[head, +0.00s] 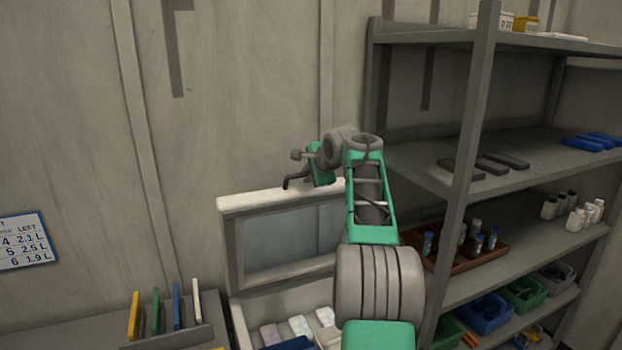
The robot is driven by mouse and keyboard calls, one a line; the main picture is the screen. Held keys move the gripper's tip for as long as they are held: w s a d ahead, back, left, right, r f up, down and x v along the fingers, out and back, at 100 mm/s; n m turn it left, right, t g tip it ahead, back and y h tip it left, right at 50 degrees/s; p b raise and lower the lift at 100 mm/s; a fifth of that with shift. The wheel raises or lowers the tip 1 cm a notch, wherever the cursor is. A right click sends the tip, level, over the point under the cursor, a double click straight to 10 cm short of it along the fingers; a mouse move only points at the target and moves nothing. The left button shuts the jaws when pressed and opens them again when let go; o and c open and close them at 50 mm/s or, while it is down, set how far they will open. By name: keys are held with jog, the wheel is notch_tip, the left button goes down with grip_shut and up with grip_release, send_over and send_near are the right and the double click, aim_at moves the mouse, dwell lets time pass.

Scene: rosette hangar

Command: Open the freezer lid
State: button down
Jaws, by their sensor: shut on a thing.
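The freezer (257,312) is a white chest at the lower middle of the head view. Its lid (268,197) stands raised, nearly upright, with a pale rim around a grey inner panel. Pale packs (300,325) and a blue item (290,343) show inside the open chest. My gripper (301,180) is at the lid's upper edge, left of my green and grey arm. It is shut on the freezer lid, though the exact contact is small and hard to make out. My arm hides the right part of the lid and chest.
A grey shelf unit (476,130) stands close on the right, holding a brown tray (470,262), bottles and coloured bins. At the lower left, a rack (172,335) holds upright coloured panels. The wall is close behind the lid.

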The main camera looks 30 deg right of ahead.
jog(key=shift+f, duration=0.1)
jog(key=c, duration=1.4)
grip_release()
jog(key=b+v, duration=0.2)
jog(key=v, duration=0.6)
